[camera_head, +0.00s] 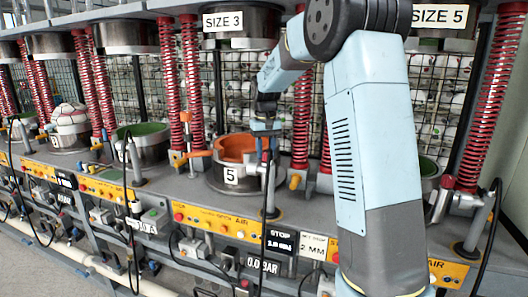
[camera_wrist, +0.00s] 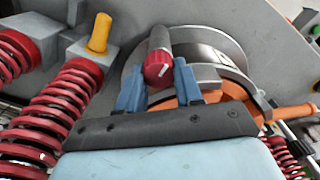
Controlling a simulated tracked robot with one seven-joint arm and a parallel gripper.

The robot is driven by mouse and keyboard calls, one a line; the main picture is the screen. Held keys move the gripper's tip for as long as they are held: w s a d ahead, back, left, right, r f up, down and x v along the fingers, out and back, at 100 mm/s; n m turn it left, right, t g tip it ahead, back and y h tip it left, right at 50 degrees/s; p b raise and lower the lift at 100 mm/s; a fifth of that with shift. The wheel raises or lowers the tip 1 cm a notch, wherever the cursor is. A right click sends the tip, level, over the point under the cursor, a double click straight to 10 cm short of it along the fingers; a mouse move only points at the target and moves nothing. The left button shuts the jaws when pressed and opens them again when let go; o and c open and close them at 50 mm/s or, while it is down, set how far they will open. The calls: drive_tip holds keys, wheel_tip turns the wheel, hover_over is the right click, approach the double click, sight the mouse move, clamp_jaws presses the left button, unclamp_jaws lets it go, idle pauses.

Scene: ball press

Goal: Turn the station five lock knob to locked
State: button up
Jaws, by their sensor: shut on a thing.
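The lock knob (camera_wrist: 158,70), a red cap with a white line on its face, sits on the end of a dark grey cylinder beside a round metal mould (camera_wrist: 218,50). My gripper (camera_wrist: 158,82) has its two blue fingers on either side of the knob and is shut on it. The white line points up and to the right in the wrist view. In the head view my gripper (camera_head: 265,127) is at the orange-lined mould (camera_head: 231,151) marked 5, and the knob cannot be made out. No locked marking is readable.
Red coil springs (camera_head: 301,119) stand close beside the mould. An orange handle (camera_wrist: 290,112) and a yellow knob (camera_wrist: 99,33) are near my gripper. A yellow control strip (camera_head: 220,221) with buttons and hanging cables runs along the front.

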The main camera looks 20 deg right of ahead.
drive_tip(key=o, duration=1)
drive_tip(key=shift+o, duration=0.2)
drive_tip(key=shift+r, duration=0.15)
wheel_tip(320, 180, up, 7)
drive_tip(key=shift+r, duration=0.1)
